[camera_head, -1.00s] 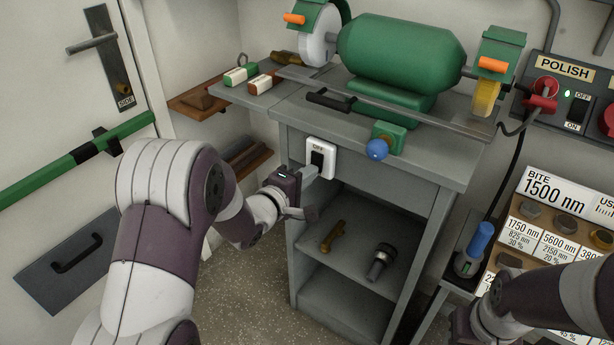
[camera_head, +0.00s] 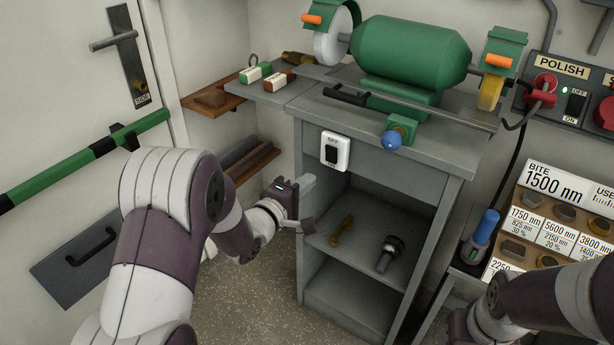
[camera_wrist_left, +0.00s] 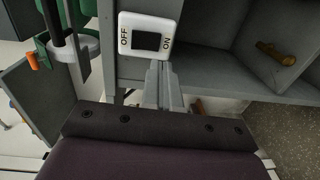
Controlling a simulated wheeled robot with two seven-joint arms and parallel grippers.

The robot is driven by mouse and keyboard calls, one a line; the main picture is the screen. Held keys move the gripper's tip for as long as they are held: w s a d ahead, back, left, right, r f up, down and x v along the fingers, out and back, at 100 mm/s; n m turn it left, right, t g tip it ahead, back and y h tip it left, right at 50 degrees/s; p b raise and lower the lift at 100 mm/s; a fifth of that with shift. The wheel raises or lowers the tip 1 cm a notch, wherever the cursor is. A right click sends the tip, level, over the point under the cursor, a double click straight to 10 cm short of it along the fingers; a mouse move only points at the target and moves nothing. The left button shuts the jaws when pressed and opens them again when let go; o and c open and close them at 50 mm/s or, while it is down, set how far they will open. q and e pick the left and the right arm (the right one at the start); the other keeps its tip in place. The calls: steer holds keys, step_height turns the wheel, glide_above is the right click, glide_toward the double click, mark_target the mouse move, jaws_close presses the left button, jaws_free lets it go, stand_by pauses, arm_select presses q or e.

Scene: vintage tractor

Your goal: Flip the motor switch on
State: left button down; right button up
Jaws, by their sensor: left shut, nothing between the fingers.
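The motor switch (camera_head: 335,151) is a white plate with a dark rocker on the front of the grey bench, below its top. OFF shows at its upper end in the head view. In the left wrist view the switch (camera_wrist_left: 146,40) shows OFF at left and ON at right; I cannot tell which way the rocker is tilted. My left gripper (camera_head: 307,184) is shut and empty, below and left of the switch, apart from it. Its fingers also show in the left wrist view (camera_wrist_left: 161,75). My right gripper's dark body (camera_head: 459,326) shows at the bottom; its fingers are hidden.
The green motor (camera_head: 415,50) with its wheels sits on the bench top (camera_head: 440,150). A blue ball knob (camera_head: 391,140) juts out right of the switch. The shelf below holds a brass piece (camera_head: 342,230) and a dark cylinder (camera_head: 389,254). A POLISH panel (camera_head: 560,88) is at right.

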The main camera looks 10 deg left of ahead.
arm_select(q)
steer(key=s+a+f, duration=0.1)
steer(key=s+a, duration=0.1)
steer(key=s, duration=0.4)
steer(key=shift+s+f+p, duration=0.2)
steer(key=shift+f+p, duration=0.05)
steer(key=shift+p, duration=0.2)
arm_select(e)
steer(key=shift+w+d+r, duration=0.3)
steer(key=shift+w, duration=0.3)
